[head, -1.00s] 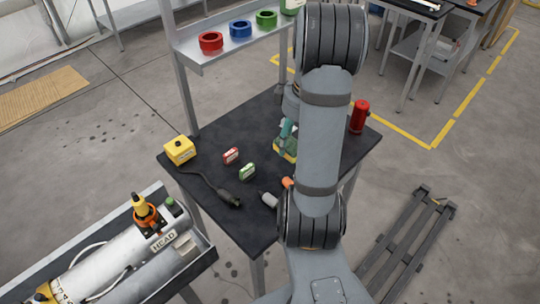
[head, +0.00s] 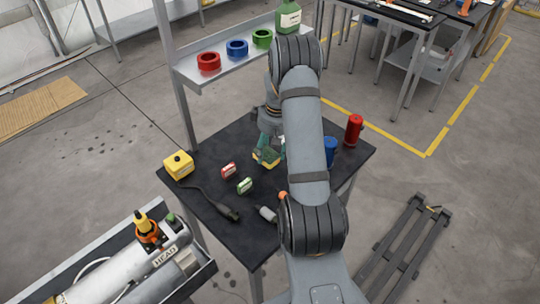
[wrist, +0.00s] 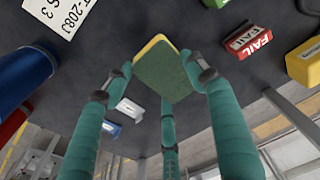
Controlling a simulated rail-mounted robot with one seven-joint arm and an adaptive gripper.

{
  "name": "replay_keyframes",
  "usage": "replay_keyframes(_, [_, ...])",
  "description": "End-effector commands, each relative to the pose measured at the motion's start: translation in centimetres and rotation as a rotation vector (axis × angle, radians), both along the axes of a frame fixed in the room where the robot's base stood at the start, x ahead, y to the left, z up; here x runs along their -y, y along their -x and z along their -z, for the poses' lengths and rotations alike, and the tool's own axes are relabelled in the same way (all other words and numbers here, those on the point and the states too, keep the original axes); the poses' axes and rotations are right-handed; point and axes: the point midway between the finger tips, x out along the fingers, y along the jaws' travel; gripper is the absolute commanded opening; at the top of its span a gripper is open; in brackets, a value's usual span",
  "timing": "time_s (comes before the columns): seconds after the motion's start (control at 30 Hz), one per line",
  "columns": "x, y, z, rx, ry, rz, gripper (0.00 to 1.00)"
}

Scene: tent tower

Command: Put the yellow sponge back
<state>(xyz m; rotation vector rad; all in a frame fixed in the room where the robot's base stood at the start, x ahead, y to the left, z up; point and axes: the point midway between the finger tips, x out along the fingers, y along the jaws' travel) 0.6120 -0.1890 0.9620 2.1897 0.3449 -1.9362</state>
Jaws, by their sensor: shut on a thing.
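The yellow sponge (head: 266,158) has a dark green scouring side and sits over the black table in the head view. My gripper (head: 268,148) holds it from above, with its teal fingers around it. In the wrist view the sponge (wrist: 162,72) shows mostly its green face with a yellow edge, tilted between the fingers of my gripper (wrist: 163,85). I cannot tell whether the sponge touches the tabletop. My arm hides part of the table to the right of it.
The black table (head: 205,200) also holds a red FAIL block (head: 228,170), a green block (head: 244,186), a yellow box (head: 178,165) with a cable, a blue can (head: 330,151) and a red bottle (head: 353,130). A shelf (head: 215,68) with tape rolls stands behind.

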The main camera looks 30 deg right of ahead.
Motion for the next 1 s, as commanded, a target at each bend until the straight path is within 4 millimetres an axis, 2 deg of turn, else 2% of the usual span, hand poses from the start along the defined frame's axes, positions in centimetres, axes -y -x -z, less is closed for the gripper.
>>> replay_keyframes(0.3, [0.0, 0.1, 3.7, -0.003, -0.001, 0.001, 0.27])
replay_keyframes(0.7, [0.0, 0.0, 4.4, -0.001, -0.001, 0.000, 0.27])
replay_keyframes(0.73, [0.0, 0.0, 4.3, 0.000, -0.001, 0.000, 0.56])
replay_keyframes(1.0, [0.0, 0.1, 4.2, -0.001, -0.001, 0.000, 0.72])
